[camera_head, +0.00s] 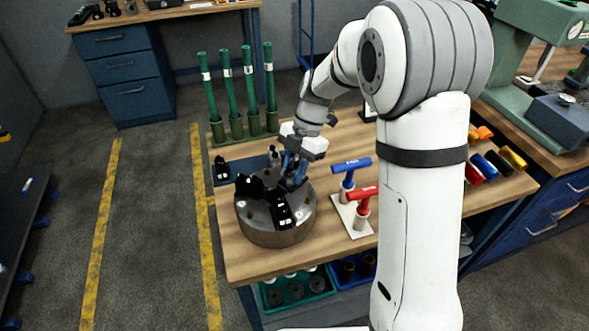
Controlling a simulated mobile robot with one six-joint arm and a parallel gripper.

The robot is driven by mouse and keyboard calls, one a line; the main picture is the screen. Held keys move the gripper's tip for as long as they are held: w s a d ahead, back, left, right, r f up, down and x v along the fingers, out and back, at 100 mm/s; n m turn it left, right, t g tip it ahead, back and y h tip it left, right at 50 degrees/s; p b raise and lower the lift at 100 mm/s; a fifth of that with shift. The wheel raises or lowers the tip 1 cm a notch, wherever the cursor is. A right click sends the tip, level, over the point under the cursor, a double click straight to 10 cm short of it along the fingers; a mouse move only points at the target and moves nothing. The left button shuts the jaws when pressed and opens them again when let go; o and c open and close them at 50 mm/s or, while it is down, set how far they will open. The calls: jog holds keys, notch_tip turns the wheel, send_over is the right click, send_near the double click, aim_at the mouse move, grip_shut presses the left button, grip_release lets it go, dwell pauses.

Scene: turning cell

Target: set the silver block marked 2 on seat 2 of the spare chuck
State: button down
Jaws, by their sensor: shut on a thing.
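The spare chuck (275,232) is a round grey metal body on the wooden bench. Black jaw blocks sit on its top, one at the back left (249,186) and one at the front right (283,213). My gripper (292,178) points down over the back right part of the chuck top. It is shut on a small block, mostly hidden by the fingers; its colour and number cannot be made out. I cannot tell whether the block touches the chuck. Seat numbers are too small to read.
A dark tray (238,168) lies behind the chuck with small dark pieces. Green rods (227,85) stand in holders at the back. Blue (351,165) and red (362,194) handled tools stand on a pale plate at right. Coloured rolls (479,166) lie further right.

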jog(key=shift+f, duration=0.15)
jog(key=c, duration=1.3)
grip_release()
jog(key=shift+o, duration=1.2)
jog(key=shift+s+f, duration=0.1)
jog(key=shift+f, duration=0.05)
jog(key=v, duration=0.8)
jog(key=shift+w+b, duration=0.2)
jog(key=shift+b, duration=0.1)
